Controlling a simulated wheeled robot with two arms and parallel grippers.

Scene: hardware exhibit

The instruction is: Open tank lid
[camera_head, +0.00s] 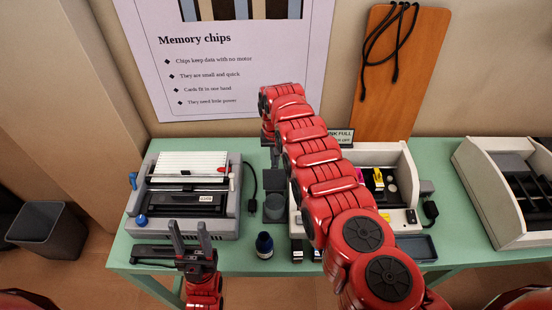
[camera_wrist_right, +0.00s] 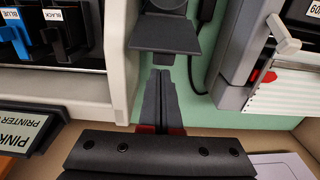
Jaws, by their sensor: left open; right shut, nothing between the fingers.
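A small dark grey tank (camera_head: 275,208) stands on the green table, at the left side of the right-hand printer (camera_head: 382,153). In the right wrist view a flat dark grey plate (camera_wrist_right: 165,36), seemingly its lid, lies just beyond my fingertips. I cannot tell its exact angle. My right arm reaches over the right-hand printer and hides much of it. My right gripper (camera_wrist_right: 160,74) is shut and empty, its tips close to the plate's wall-side edge; contact is unclear. My left gripper (camera_head: 190,226) is open and empty at the table's front, before the left-hand printer.
A grey-white printer (camera_head: 185,185) stands at left. A dark blue bottle (camera_head: 264,246) stands near the front edge. A black cable (camera_head: 250,185) lies between printer and tank. A white case (camera_head: 505,190) is at right. The poster wall (camera_head: 235,60) is close behind the table.

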